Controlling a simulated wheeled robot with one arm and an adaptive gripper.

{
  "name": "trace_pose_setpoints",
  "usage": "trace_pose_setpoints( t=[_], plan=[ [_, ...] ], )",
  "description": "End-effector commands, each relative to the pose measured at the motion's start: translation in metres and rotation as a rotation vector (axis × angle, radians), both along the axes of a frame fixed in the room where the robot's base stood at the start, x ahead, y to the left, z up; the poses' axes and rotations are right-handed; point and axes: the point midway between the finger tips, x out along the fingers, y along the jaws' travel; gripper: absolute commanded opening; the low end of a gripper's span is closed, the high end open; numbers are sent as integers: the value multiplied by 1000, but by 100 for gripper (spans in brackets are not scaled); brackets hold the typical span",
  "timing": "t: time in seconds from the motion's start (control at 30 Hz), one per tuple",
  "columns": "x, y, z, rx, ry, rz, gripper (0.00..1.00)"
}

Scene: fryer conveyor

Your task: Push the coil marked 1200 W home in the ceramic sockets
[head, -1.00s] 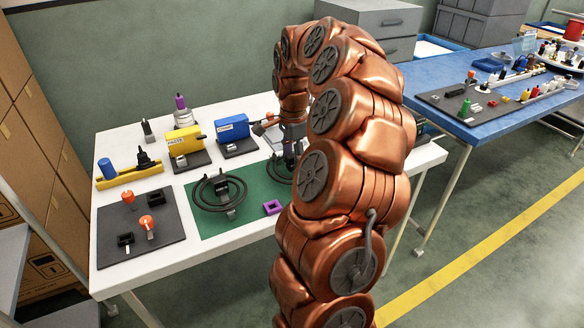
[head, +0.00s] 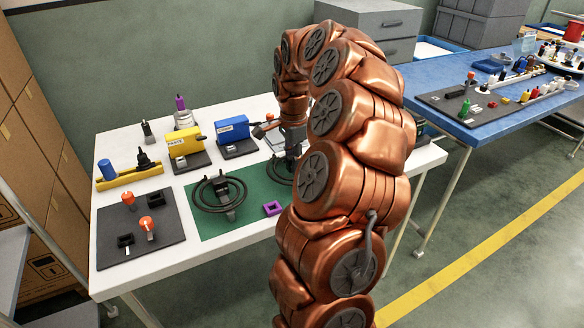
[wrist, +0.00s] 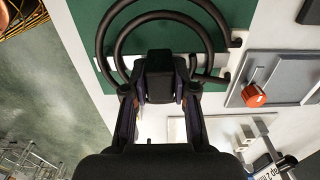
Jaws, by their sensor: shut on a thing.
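A black ring-shaped coil (wrist: 150,18) fills the top of the wrist view, over the green mat (wrist: 88,45). My gripper (wrist: 160,95) is shut on the black block (wrist: 158,65) at the coil's near side. The coil's ends point right, by a white piece (wrist: 238,58) that may be a ceramic socket. I cannot tell how deep they sit. In the head view, my gripper (head: 293,160) is at this coil (head: 280,172), mostly hidden behind my arm. A second coil (head: 210,194) with a dark block lies on the mat's left. No wattage marking is readable.
A yellow box (head: 183,138) and a blue box (head: 233,127) stand behind the mat. A purple square piece (head: 272,208) lies in front. A dark board (head: 165,243) with orange-topped parts is at left. In the wrist view, a grey plate with a red knob (wrist: 254,95) is at right.

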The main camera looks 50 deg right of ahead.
Motion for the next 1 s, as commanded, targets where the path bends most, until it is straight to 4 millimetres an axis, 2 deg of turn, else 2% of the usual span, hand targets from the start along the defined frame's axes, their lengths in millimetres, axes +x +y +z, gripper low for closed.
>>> trace_pose_setpoints(
  t=[0.27,1.0],
  plan=[
    [0,0,3,0,-1,0,0],
    [1,-1,39,-2,-2,-1,0]
  ],
)
